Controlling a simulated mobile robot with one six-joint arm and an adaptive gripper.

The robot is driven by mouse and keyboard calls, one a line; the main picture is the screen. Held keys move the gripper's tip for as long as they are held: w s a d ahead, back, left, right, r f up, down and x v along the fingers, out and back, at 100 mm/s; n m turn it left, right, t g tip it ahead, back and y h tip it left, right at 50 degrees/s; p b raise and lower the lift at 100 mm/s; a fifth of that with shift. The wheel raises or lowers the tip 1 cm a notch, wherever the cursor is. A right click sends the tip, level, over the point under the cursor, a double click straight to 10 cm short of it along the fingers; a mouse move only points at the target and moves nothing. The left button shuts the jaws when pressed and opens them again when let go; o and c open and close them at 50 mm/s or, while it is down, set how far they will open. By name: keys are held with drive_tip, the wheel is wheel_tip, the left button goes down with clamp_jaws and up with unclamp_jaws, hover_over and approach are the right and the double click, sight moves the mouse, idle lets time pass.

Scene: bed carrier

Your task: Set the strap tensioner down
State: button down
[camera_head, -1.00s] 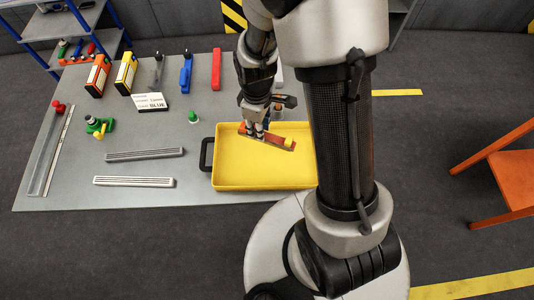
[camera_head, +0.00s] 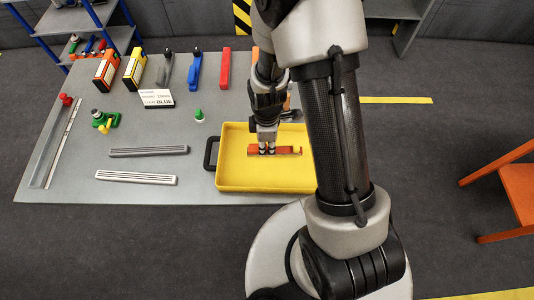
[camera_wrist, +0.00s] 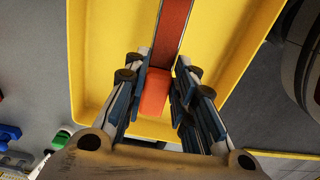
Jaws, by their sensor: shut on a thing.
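In the wrist view the orange block (camera_wrist: 155,93) sits between the fingers (camera_wrist: 157,72), and the red strip (camera_wrist: 173,28) runs away over the tray floor (camera_wrist: 113,45). The bar lies roughly level across the tray. I cannot tell whether it touches the tray floor. My arm hides the tray's right part.
The grey table (camera_head: 85,180) holds two slotted bars (camera_head: 148,151), a green and yellow part (camera_head: 105,121), a white sign (camera_head: 157,98) and several upright tools behind. A blue shelf (camera_head: 85,20) stands back left, an orange chair (camera_head: 518,185) at right.

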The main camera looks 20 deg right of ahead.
sight(267, 153)
drive_tip(key=shift+f+b, duration=0.6)
drive_tip(key=shift+f, duration=1.95)
drive_tip(key=shift+f, duration=0.2)
drive_tip(key=c, duration=1.3)
unclamp_jaws()
drive_tip(key=shift+c, duration=0.2)
